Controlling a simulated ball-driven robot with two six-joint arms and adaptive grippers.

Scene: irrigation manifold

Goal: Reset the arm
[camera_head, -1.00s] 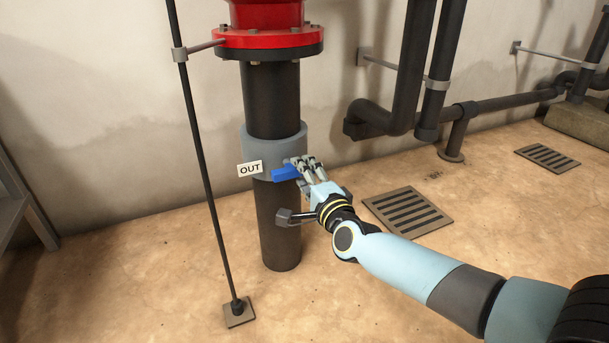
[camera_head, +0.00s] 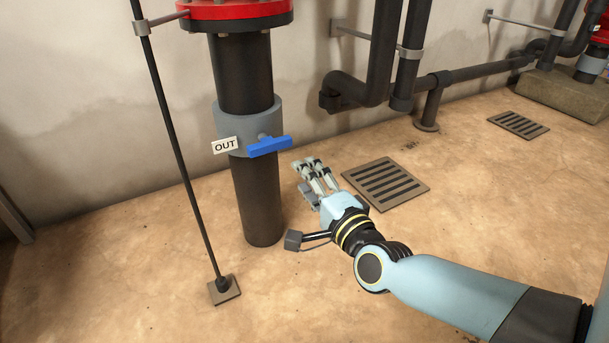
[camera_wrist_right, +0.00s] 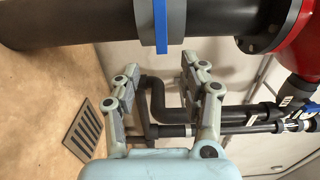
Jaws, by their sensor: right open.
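My right gripper (camera_head: 312,176) is open and empty, to the right of the black vertical pipe and apart from the blue valve handle (camera_head: 268,147). The handle sits on a grey collar (camera_head: 247,118) around the pipe, beside a white label reading OUT (camera_head: 225,145). In the right wrist view, the open fingers of my gripper (camera_wrist_right: 160,80) frame a gap with nothing between them. The blue handle (camera_wrist_right: 161,28) shows there edge-on, beyond the fingertips. My left gripper is not in view.
The black pipe (camera_head: 257,200) stands under a red flange (camera_head: 235,9). A thin rod (camera_head: 180,150) on a square foot rises to its left. Floor grates (camera_head: 385,184) lie to the right. More black pipes (camera_head: 385,60) run along the wall. The floor at front is open.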

